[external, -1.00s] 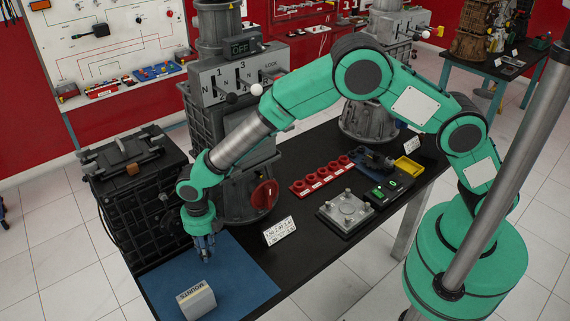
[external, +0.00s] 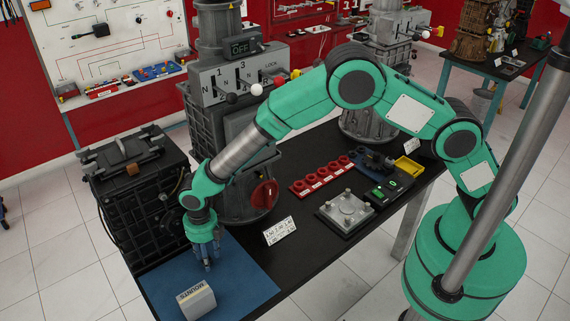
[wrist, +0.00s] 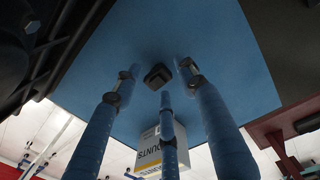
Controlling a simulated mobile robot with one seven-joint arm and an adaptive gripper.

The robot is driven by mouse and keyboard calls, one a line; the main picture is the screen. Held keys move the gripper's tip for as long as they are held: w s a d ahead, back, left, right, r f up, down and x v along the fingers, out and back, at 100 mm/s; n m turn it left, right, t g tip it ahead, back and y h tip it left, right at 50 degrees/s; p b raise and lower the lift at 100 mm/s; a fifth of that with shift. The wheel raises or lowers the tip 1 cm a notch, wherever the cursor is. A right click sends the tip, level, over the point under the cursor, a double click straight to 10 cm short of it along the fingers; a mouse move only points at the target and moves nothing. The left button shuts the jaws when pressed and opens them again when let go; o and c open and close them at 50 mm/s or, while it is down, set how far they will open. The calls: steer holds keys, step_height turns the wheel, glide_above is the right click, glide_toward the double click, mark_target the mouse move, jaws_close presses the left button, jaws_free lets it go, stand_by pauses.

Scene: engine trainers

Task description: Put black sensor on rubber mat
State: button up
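The black sensor (wrist: 157,75) shows in the wrist view as a small dark block against the blue rubber mat (wrist: 228,50). It lies between the tips of my three-fingered gripper (wrist: 159,76), with small gaps visible around it, so the fingers look open. Whether it rests flat on the mat is hard to tell. In the external view my gripper (external: 208,266) points down, low over the back left part of the mat (external: 245,280). The sensor cannot be made out there.
A white box marked MOUNTS (external: 197,301) stands on the mat in front of my gripper. A dark engine block (external: 135,200) is at left and a gearbox stand (external: 240,150) behind. A label card (external: 280,230) stands right of the mat. The mat's right part is clear.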

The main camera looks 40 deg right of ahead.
steer(key=shift+r, duration=0.1)
step_height(320, 180, up, 12)
steer(key=p, duration=0.2)
steer(key=shift+d+p, duration=0.3)
stand_by(1.0)
